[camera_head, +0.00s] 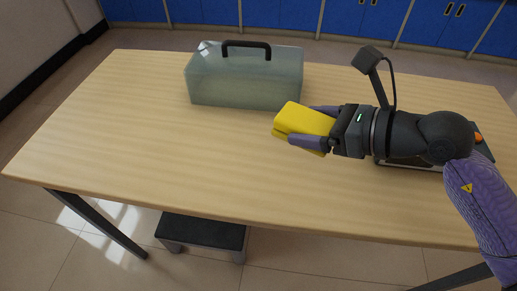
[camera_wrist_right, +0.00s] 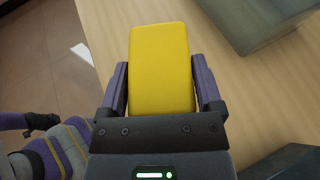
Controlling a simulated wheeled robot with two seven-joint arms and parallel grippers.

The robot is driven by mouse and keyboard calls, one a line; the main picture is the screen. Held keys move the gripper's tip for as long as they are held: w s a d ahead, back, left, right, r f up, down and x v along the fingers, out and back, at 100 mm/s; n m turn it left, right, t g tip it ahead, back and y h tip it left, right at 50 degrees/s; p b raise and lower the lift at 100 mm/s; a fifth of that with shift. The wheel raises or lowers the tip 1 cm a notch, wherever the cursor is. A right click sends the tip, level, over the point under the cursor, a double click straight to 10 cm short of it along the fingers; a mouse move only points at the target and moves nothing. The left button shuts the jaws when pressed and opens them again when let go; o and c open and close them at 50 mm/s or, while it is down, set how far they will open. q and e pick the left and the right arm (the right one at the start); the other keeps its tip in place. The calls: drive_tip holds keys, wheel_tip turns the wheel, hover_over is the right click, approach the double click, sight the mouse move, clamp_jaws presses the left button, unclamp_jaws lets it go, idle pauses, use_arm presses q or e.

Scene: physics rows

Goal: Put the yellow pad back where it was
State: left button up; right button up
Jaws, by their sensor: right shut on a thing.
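The yellow pad (camera_head: 301,122) is a thick block with rounded edges. My right gripper (camera_head: 315,128) is shut on it, one finger along each side, over the middle of the table. I cannot tell for sure whether the pad touches the table top. In the right wrist view the pad (camera_wrist_right: 161,70) stands out between the two fingers of the right gripper (camera_wrist_right: 163,90). My left gripper does not show in the head view; a dark part of mine is at the left edge of the wrist view.
A translucent greenish case (camera_head: 245,82) with a dark handle stands at the back of the wooden table (camera_head: 170,160). A dark flat object (camera_head: 408,164) lies partly hidden under my right arm. The table's left and front are clear. A black step stool (camera_head: 203,231) is on the floor.

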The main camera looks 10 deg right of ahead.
sight(302, 174)
wheel_tip(302, 174, down, 10)
drive_tip(key=b, duration=0.6)
drive_tip(key=shift+f, duration=0.25)
drive_tip(key=shift+r, duration=0.25)
drive_tip(key=shift+f, duration=0.15)
drive_tip(key=o, duration=1)
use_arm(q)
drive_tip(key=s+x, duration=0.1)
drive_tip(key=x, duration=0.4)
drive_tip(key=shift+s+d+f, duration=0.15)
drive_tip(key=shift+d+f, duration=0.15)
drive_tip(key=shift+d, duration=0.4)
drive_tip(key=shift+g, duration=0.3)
